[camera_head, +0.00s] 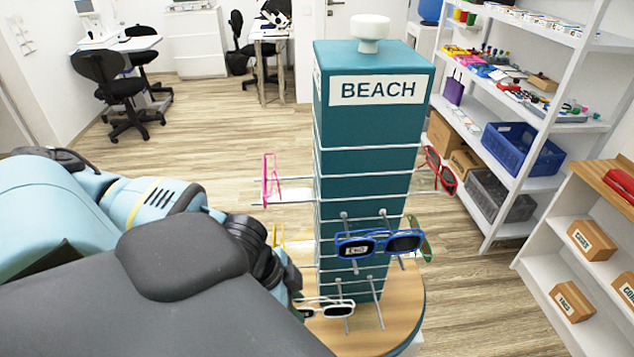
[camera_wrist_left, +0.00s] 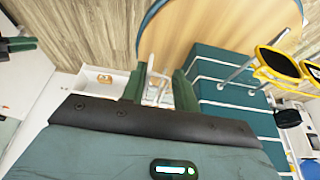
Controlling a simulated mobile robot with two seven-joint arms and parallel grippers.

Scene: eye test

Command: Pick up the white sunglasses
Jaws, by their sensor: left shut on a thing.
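The white sunglasses (camera_head: 338,311) with dark lenses are low on the front of the teal display stand (camera_head: 368,145), by its bottom pair of prongs. Whether they still rest on these prongs I cannot tell. My left arm comes in from the left, and its wrist hides the left end of the sunglasses and the fingertips in the head view. In the left wrist view my left gripper (camera_wrist_left: 160,82) is shut on a pale, thin part of the white sunglasses (camera_wrist_left: 153,92), seen small between the green fingers. My right gripper is not in view.
Blue sunglasses (camera_head: 378,243) hang on prongs just above. Pink sunglasses (camera_head: 270,178) hang on the left side and red ones (camera_head: 440,170) on the right. Yellow sunglasses (camera_wrist_left: 282,64) show close in the left wrist view. The stand has a round wooden base (camera_head: 408,318). Shelves (camera_head: 545,125) stand at right.

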